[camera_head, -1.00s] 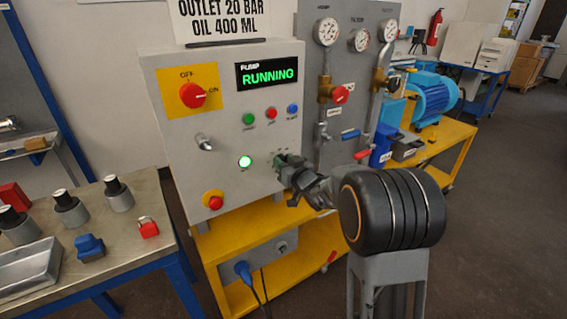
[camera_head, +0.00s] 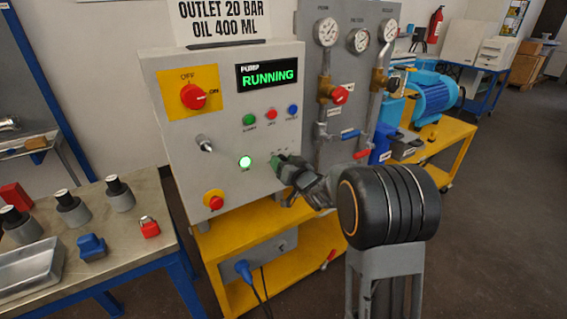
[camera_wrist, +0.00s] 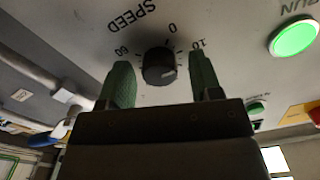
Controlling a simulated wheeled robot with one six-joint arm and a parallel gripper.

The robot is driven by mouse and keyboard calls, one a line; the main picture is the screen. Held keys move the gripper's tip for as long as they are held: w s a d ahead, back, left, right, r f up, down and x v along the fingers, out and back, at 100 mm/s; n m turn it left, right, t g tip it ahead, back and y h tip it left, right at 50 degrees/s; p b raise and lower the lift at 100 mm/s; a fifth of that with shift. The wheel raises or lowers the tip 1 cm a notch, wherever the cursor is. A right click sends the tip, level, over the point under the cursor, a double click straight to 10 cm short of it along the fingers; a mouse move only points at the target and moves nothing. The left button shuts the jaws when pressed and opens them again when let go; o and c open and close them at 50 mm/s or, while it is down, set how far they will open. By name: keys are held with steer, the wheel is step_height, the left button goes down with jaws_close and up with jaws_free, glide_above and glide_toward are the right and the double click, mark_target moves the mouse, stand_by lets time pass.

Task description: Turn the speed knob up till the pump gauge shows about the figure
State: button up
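The black speed knob (camera_wrist: 158,66) sits on the panel under the word SPEED in the wrist view, with a scale marked 0, 10 and a figure like 60. My gripper (camera_wrist: 162,80) is open, its green fingertips one on each side of the knob with gaps showing. In the head view my gripper (camera_head: 278,164) is at the lower right of the control panel (camera_head: 228,170) and hides the knob. Three round gauges stand on the grey board; the left one (camera_head: 327,32) seems to be the pump gauge, but its needle is too small to read.
The display (camera_head: 267,74) reads RUNNING. A lit green button (camera_head: 245,162) is left of my gripper, and a red emergency button (camera_head: 214,199) is lower left. A sign (camera_head: 221,20) above reads OUTLET 20 BAR, OIL 400 ML. Valves and pipes stand to the right.

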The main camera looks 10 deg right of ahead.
steer(key=shift+v, duration=6.95)
